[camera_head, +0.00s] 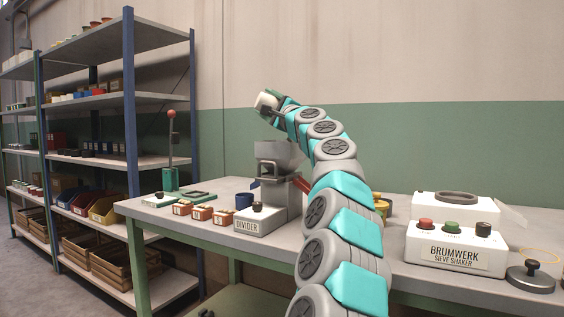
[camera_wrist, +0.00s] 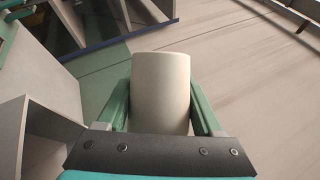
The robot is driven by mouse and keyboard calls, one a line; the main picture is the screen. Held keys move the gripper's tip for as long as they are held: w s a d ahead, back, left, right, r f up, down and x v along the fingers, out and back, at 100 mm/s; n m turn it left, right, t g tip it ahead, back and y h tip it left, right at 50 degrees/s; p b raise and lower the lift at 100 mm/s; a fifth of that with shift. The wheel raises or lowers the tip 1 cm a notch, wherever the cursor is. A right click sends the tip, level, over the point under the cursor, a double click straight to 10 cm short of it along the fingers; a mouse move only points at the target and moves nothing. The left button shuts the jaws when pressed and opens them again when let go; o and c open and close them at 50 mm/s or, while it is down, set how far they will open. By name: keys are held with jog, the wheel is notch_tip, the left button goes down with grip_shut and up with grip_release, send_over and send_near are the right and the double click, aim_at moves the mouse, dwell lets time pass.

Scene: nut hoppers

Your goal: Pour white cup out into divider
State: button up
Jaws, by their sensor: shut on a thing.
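My gripper (camera_wrist: 160,105) is shut on the white cup (camera_wrist: 161,88), with one green finger on each side of it. In the head view the cup (camera_head: 266,101) is held tilted, high above the grey hopper on top of the divider (camera_head: 260,221). The divider stands on the bench with a name label and a black knob on its base. A grey, open-sided metal part, probably the divider's hopper (camera_wrist: 38,125), shows left of the cup in the wrist view. The cup's mouth and contents are hidden.
Several small orange-brown boxes (camera_head: 202,213) and a dark blue cup (camera_head: 243,201) stand beside the divider. A lever press (camera_head: 171,150) is behind them. The sieve shaker (camera_head: 455,250) is at the right. Shelves (camera_head: 130,100) fill the left.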

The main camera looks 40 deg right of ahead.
jog(key=shift+d+m, duration=0.1)
jog(key=shift+m, duration=0.3)
jog(key=n, duration=0.2)
jog(key=a+n+y+b, duration=0.1)
jog(key=shift+w+f+n+g, duration=0.25)
jog(key=shift+f+n+g, duration=0.05)
jog(key=shift+f, duration=0.1)
jog(key=shift+f+y, duration=0.1)
jog(key=shift+y, duration=0.2)
